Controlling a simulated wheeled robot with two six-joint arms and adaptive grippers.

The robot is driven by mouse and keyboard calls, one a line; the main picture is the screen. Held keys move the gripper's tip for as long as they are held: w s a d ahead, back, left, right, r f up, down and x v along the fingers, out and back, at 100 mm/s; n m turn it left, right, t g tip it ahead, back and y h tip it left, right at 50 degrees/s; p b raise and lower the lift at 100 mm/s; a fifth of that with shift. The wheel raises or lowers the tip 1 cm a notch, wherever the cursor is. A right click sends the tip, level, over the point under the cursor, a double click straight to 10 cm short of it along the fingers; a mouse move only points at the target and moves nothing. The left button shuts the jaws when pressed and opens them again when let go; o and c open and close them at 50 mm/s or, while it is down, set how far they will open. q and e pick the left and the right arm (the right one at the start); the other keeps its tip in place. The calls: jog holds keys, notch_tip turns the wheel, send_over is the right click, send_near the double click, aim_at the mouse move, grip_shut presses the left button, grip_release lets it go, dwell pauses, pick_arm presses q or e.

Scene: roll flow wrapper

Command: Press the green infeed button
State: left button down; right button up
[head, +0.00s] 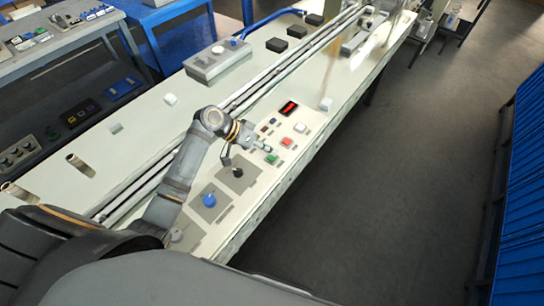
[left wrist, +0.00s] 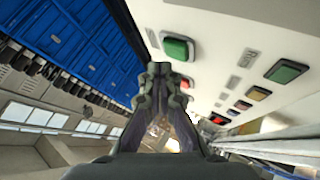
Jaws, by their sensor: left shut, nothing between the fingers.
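The control panel on the pale machine bed carries a green button (head: 271,158) near its right edge, beside a red button (head: 287,142). My left gripper (head: 265,147) is over the panel, its fingertips just behind the green button in the head view. In the left wrist view the fingers (left wrist: 168,72) are shut and empty. A large green button (left wrist: 177,47) shows close above the fingertips there, with an apparent gap. A second green button (left wrist: 286,71) shows to the right. I cannot tell how high the fingertips are above the panel. My right gripper is not in view.
A white button (head: 300,127) and a red display (head: 289,108) lie farther along the panel. A blue knob (head: 209,200) and a black knob (head: 238,172) are nearer. Long rails (head: 270,82) run along the bed. Open floor lies to the right.

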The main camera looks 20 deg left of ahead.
pick_arm(q)
jog(key=shift+f, duration=0.15)
dwell(0.3)
jog(key=shift+f, duration=0.25)
jog(key=shift+f, duration=0.1)
